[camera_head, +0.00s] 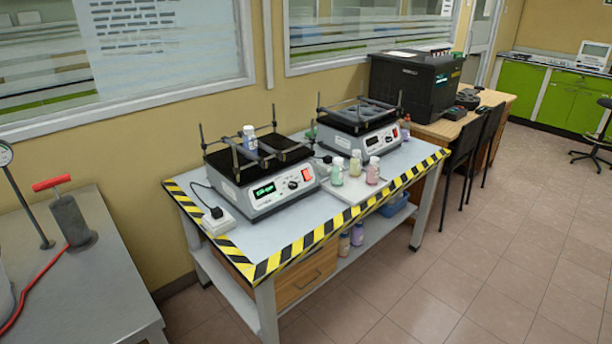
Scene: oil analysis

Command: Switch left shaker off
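The left shaker (262,180) stands on the left part of a grey table with a yellow and black striped edge. Its front panel has a lit green display (264,190), a round knob (293,185) and a red switch (306,174) at the right end. A small bottle with a blue label (249,138) stands on its black top between the bars. The right shaker (360,128) stands behind and to the right, with its own display, knob and red switch. Neither of my grippers is in view.
A white tray (347,192) with several small bottles lies right of the left shaker. A power socket block (213,221) sits at the table's left edge. A grey bench (85,290) is at left; open tiled floor (450,260) lies in front and right.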

